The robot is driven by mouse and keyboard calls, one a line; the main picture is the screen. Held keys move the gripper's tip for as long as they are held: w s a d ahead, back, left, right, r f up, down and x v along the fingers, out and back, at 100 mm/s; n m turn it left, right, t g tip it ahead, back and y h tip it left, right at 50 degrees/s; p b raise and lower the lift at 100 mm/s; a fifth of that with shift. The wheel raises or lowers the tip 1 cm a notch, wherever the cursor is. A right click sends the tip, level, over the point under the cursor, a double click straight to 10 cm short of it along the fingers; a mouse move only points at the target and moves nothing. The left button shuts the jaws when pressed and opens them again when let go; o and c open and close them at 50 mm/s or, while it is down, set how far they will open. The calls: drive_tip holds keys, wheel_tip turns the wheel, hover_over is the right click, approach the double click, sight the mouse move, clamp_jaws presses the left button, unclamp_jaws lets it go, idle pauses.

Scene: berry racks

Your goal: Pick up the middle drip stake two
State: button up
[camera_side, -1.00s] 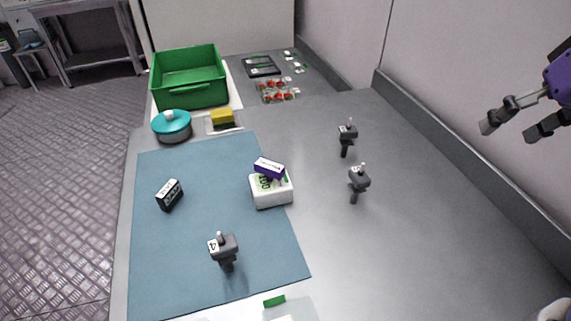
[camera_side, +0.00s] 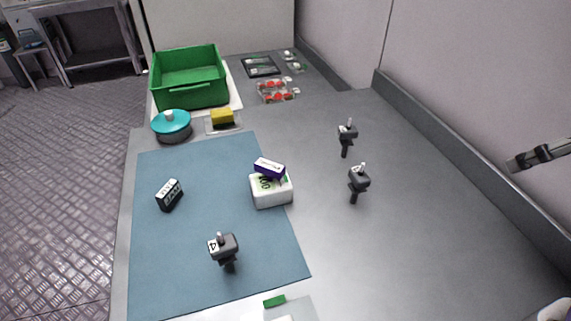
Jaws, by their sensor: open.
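Three dark grey drip stakes stand apart in view. One stake (camera_side: 359,182) stands on the bare grey bench, between the other two in the picture. A second stake (camera_side: 347,134) stands farther back on the bench. A third stake (camera_side: 223,249), with a white label reading 4, stands at the front of the blue mat. I see no readable number on the two bench stakes. My gripper (camera_side: 530,160) is at the right edge, open and empty, well to the right of the stakes. Part of it is out of frame.
On the blue mat (camera_side: 205,185) are a black-and-white block (camera_side: 169,195) and a white box (camera_side: 271,192) with a purple block (camera_side: 269,167) on top. Behind stand a teal lidded pot (camera_side: 171,123), yellow block (camera_side: 222,116) and green crate (camera_side: 190,95). The bench's right side is clear.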

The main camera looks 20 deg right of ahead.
drive_tip(key=shift+o, duration=0.5)
